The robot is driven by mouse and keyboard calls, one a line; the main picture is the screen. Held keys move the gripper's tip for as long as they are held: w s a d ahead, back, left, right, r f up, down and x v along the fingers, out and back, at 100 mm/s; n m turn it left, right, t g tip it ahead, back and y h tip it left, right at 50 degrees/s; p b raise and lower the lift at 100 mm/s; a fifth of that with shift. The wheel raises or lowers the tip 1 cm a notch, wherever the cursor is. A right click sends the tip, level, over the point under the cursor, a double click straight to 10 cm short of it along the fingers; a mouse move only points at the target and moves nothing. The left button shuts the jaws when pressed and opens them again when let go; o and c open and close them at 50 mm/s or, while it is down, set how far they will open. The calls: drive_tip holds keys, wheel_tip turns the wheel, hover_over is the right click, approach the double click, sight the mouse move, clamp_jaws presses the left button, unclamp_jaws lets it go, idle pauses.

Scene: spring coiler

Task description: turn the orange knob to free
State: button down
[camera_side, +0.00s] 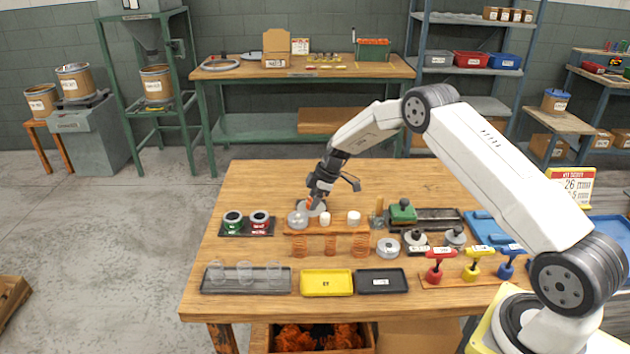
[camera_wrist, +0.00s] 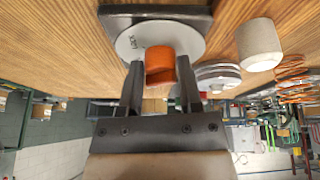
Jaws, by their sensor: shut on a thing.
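The orange knob (camera_wrist: 160,66) stands on a round light-grey dial plate (camera_wrist: 128,42) with a short dark word on it that looks like LOCK. The dial sits on a dark base (camera_wrist: 152,11). My gripper (camera_wrist: 161,75) has one finger on each side of the knob and is shut on it. In the side view my gripper (camera_side: 314,200) points down at the far middle of the table, behind the row of white cylinders. There the knob is mostly hidden by the fingers. I cannot tell the knob's exact pointing direction.
White cylinders on a wooden strip (camera_side: 340,228) stand just in front of my gripper, with orange springs (camera_side: 360,246) nearer. A green-topped device (camera_side: 403,211) is to the right. Red and green spools (camera_side: 260,222) are to the left. The table's far left (camera_side: 255,180) is clear.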

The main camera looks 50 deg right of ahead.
drive_tip(key=shift+a+n, duration=0.1)
drive_tip(key=shift+n, duration=0.3)
drive_tip(key=shift+c, duration=1.6)
unclamp_jaws()
drive_tip(key=shift+r, duration=0.15)
drive_tip(key=v, duration=0.7)
drive_tip(key=shift+d+r, duration=0.25)
drive_tip(key=shift+s+a, duration=0.1)
